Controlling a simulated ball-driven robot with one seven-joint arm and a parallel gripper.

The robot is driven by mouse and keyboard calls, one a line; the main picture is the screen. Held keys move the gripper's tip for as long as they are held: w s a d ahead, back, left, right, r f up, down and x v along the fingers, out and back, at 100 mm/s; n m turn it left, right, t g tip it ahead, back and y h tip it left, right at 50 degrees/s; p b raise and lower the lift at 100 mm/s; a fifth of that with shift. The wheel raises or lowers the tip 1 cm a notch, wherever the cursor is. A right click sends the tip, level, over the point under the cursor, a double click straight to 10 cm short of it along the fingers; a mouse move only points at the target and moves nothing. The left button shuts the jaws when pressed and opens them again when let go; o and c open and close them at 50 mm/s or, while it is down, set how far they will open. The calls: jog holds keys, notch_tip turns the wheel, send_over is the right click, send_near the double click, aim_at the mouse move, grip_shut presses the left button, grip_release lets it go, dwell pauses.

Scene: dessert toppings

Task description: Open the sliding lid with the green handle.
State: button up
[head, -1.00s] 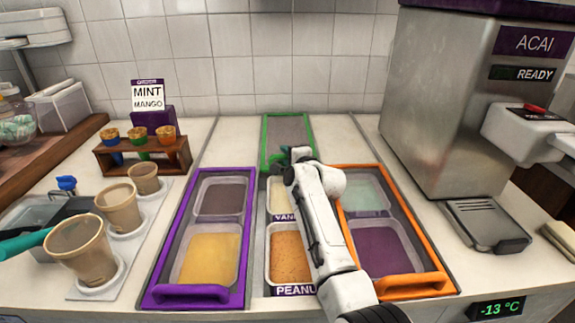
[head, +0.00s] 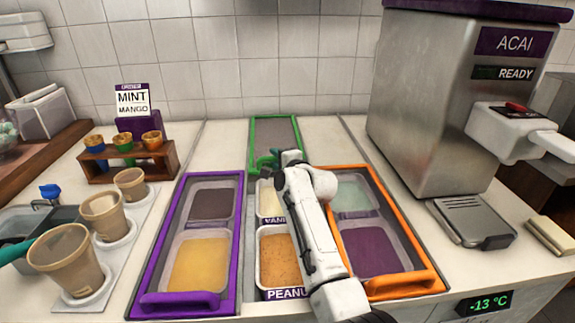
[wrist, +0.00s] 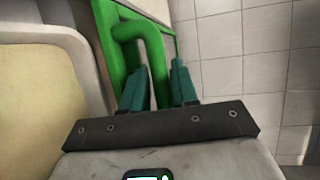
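The lid with the green frame (head: 251,140) lies at the back of the middle bay, behind the uncovered vanilla tub (head: 266,204) and peanut tub (head: 277,262). Its green handle (head: 266,161) is at its front end. It also shows in the wrist view as a bent green bar (wrist: 152,42). My gripper (head: 287,157) is at the handle, just right of its visible part. In the wrist view my gripper's two teal fingers (wrist: 161,85) stand apart, with the green bar running down between them. Whether they touch it is unclear. My arm hides part of both tubs.
A purple-framed lid (head: 236,225) lies to the left and an orange-framed lid (head: 405,225) to the right. Several cups (head: 66,262) stand at left near a cone rack (head: 127,170). The acai machine (head: 430,110) stands at right. The tiled wall is behind.

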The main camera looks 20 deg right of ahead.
jog(key=s+r+p, duration=0.1)
jog(key=s, duration=0.8)
jog(key=shift+s+d+r, duration=0.2)
jog(key=shift+d+r, duration=0.1)
jog(key=shift+d, duration=0.15)
jog(key=shift+r+p, duration=0.1)
jog(key=shift+p, duration=0.2)
